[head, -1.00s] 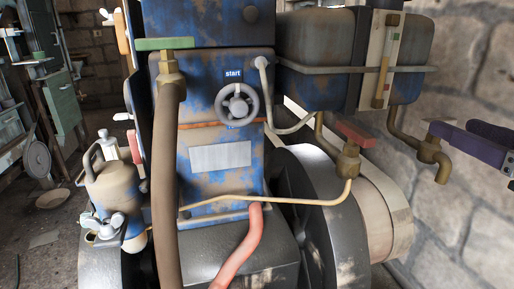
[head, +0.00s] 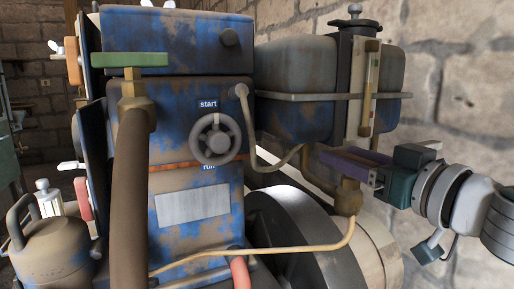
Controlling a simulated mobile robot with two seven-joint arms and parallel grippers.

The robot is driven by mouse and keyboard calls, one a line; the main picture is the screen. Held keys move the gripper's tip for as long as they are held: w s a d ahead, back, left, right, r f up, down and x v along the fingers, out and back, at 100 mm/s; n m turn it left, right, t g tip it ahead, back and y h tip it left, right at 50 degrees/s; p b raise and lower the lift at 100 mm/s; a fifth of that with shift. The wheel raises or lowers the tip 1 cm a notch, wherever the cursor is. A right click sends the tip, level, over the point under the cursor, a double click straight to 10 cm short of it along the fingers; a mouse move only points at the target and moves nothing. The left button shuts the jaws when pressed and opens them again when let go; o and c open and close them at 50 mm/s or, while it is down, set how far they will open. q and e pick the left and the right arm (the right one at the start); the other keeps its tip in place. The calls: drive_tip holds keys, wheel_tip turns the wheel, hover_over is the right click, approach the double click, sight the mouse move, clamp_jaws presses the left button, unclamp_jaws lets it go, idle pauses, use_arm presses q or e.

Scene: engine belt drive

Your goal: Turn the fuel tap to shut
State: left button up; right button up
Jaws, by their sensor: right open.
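The fuel tap's brass body (head: 348,197) sits below the blue, rusted fuel tank (head: 296,75), with a thin copper-coloured pipe running from it down and left. My right gripper (head: 348,166), with purple fingers, reaches in from the right and is directly over the tap. Its jaws are open. The tap's red lever is hidden behind or between the fingers, so I cannot tell its angle or whether the fingers touch it. My left gripper is not in view.
A green-levered tap (head: 130,60) with a thick brown hose stands at the left. The engine's start/run handwheel (head: 217,139) is in the middle. A large flywheel (head: 300,235) lies below the tap. A stone wall (head: 460,80) is behind.

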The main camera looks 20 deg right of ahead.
drive_tip(key=shift+w+a, duration=0.15)
drive_tip(key=shift+w, duration=1)
clamp_jaws()
